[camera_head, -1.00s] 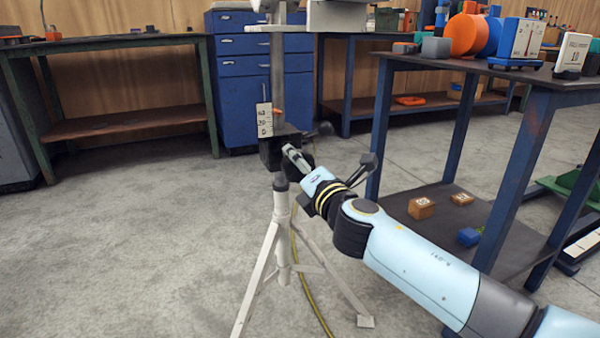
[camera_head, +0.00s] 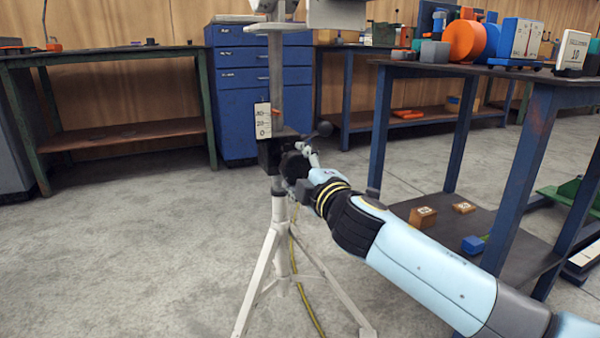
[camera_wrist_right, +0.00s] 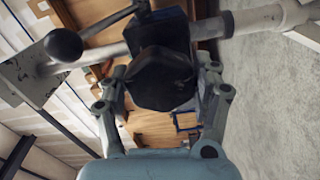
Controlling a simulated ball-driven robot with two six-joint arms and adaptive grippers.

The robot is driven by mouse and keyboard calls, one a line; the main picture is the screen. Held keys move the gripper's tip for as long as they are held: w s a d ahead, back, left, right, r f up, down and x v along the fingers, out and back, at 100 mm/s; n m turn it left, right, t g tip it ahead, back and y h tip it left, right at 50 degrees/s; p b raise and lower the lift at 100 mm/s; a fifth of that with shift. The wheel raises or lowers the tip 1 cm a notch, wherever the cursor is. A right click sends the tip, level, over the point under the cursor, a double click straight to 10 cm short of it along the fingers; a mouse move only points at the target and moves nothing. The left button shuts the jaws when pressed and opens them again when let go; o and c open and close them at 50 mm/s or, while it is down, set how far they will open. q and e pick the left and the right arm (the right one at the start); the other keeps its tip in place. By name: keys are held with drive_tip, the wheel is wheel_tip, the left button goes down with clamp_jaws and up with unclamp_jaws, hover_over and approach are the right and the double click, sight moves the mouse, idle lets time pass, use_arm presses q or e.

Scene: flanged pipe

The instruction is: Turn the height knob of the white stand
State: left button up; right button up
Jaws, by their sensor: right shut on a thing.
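The white stand (camera_head: 281,240) is an upright tripod on the floor, with a grey post (camera_head: 276,80) rising from a black block (camera_head: 268,154). A white scale (camera_head: 263,121) with numbers and an orange pointer (camera_head: 274,111) are by the post. The dark height knob (camera_head: 296,165) is on the block's right side and partly hidden by my gripper. My right gripper (camera_head: 303,168) is shut on the knob. In the right wrist view the black knob (camera_wrist_right: 163,80) lies between the two grey fingers (camera_wrist_right: 165,95). My left gripper is out of view.
A black ball-ended lever (camera_head: 325,128) sticks out near the knob; its ball (camera_wrist_right: 63,45) shows in the wrist view. A dark table (camera_head: 480,68) with a low shelf (camera_head: 440,205) stands to the right. A yellow cable (camera_head: 303,285) runs behind the legs. Floor at left is clear.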

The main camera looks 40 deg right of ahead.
drive_tip(key=shift+f, duration=0.15)
idle(0.4)
drive_tip(key=o, duration=1.2)
drive_tip(key=shift+s, duration=0.1)
drive_tip(key=v, duration=1.2)
